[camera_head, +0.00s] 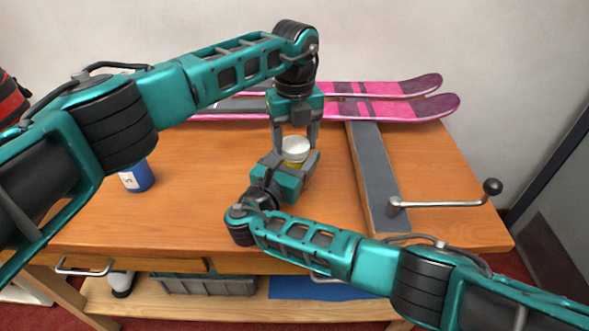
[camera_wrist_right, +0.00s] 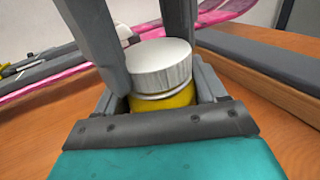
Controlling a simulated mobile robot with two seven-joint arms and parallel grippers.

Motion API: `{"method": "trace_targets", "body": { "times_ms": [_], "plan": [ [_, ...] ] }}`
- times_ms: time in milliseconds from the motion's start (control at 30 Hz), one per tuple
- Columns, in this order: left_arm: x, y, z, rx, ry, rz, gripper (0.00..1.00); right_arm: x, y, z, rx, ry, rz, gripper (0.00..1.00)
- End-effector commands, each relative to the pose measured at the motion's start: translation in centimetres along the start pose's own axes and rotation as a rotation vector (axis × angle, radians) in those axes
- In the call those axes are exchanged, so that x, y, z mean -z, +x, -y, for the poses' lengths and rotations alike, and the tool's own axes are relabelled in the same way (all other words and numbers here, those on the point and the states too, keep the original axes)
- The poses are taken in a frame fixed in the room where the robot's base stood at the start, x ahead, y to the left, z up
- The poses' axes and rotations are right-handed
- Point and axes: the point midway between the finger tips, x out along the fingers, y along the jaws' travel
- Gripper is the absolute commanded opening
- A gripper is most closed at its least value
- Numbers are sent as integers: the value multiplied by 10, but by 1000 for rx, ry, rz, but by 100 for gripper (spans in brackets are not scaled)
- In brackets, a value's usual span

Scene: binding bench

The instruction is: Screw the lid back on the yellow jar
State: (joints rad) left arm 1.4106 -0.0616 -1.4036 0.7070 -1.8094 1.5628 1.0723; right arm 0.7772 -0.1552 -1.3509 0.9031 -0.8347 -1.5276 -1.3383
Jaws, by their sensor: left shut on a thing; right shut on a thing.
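The yellow jar (camera_head: 292,164) is upright low over or on the bench, mostly hidden by my right gripper (camera_head: 295,166), which is shut around its sides. The white lid (camera_head: 295,146) is on top of the jar's mouth. My left gripper (camera_head: 296,138) points down from above, shut on the lid with one finger on each side. In the right wrist view, the ribbed lid (camera_wrist_right: 158,65) looks level over the yellow jar (camera_wrist_right: 166,102), with a pale ring showing between them. I cannot tell how far the threads are engaged.
Pink skis (camera_head: 400,108) lie along the back of the wooden bench (camera_head: 210,200). A grey-topped rail (camera_head: 376,170) with a crank handle (camera_head: 440,203) is to the right. A blue container (camera_head: 138,178) stands at the left. The bench between the blue container and the jar is clear.

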Motion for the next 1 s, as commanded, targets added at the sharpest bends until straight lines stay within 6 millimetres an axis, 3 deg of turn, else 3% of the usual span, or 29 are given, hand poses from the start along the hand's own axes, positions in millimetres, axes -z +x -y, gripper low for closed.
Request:
{"method": "trace_targets", "body": {
  "times_ms": [1000],
  "plan": [
    [0,1,0,0,1938,2,27,1,0,0,0,-1,-1,0]
  ]
}}
